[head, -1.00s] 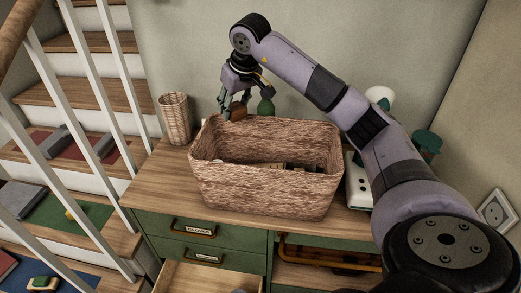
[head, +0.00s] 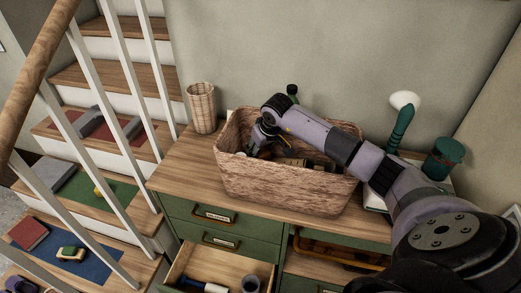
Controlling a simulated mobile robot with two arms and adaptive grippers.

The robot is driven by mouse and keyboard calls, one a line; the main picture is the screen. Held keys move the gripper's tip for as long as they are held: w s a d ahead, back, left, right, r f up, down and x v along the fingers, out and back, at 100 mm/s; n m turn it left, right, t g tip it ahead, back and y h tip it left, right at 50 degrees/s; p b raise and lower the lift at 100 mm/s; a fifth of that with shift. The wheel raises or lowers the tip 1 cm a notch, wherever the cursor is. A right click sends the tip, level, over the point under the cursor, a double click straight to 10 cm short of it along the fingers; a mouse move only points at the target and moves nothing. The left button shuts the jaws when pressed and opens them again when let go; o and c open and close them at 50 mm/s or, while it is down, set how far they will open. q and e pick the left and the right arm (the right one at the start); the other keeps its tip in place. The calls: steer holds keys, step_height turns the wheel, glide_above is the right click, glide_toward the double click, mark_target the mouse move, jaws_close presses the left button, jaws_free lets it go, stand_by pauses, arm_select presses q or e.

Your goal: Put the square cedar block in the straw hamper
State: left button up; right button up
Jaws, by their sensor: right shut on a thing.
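The straw hamper (head: 290,186), a large woven brown basket, stands on the wooden top of the green cabinet. My right gripper (head: 258,146) is lowered inside its left part, pointing down. It is shut on the square cedar block, a small brown piece that showed clearly in the earlier view. The block is now mostly hidden by the fingers and the hamper's wall, and I cannot tell whether it touches the contents. Other things lie in the hamper, including wooden pieces (head: 292,162). My left gripper is not in view.
A tall wicker cup (head: 201,108) stands left of the hamper. A white-headed, green-handled thing (head: 404,102) and a green pot (head: 444,158) stand right. An open drawer (head: 226,266) juts out below. Stairs with railings rise at left.

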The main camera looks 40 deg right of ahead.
steer(key=shift+f, duration=0.6)
steer(key=shift+f+b, duration=0.25)
steer(key=shift+b, duration=0.1)
steer(key=o, duration=0.7)
steer(key=shift+r, duration=0.1)
